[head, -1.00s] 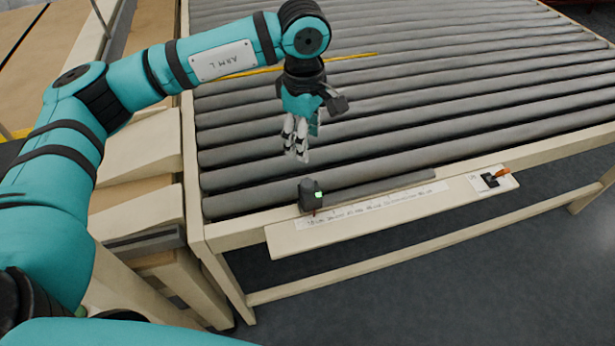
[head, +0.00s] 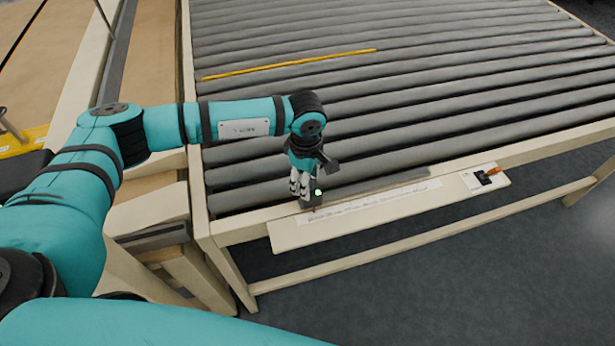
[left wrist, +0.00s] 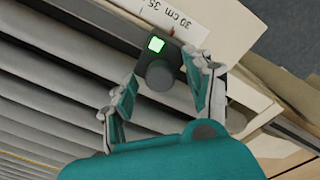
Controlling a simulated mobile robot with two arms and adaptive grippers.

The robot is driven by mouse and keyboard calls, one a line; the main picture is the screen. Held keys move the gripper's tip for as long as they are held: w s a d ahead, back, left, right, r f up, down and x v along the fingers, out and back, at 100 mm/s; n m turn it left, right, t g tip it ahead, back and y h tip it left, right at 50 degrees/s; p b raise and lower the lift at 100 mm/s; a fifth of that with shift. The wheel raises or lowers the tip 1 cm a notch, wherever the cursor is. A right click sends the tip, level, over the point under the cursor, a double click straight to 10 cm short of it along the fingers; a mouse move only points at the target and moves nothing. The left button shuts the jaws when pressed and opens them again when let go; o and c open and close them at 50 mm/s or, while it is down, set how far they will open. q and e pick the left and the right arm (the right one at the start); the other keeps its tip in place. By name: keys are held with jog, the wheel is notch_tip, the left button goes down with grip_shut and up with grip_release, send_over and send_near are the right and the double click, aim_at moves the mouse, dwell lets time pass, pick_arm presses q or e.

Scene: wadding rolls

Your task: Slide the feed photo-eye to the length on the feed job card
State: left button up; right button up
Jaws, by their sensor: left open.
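The feed photo-eye is a small dark block with a lit green square and a round knob. It sits at the left end of the rail beside the rollers in the head view (head: 312,201). In the left wrist view the photo-eye (left wrist: 158,66) lies between my fingers. My left gripper (head: 301,190) is open, with its fingertips at either side of the photo-eye; contact cannot be told. The white length scale (head: 375,203) runs right from it along the front ledge; "30 cm" and "35" read in the left wrist view (left wrist: 185,15). No job card shows clearly.
A black switch with an orange lever (head: 487,175) sits on a white plate at the ledge's right end. A yellow strip (head: 290,64) lies across the grey rollers (head: 430,100). Cream framing stands left of the conveyor. The ledge along the scale is clear.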

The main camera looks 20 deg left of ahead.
pick_arm(q)
grip_shut()
jog(key=shift+d, duration=0.1)
dwell(0.3)
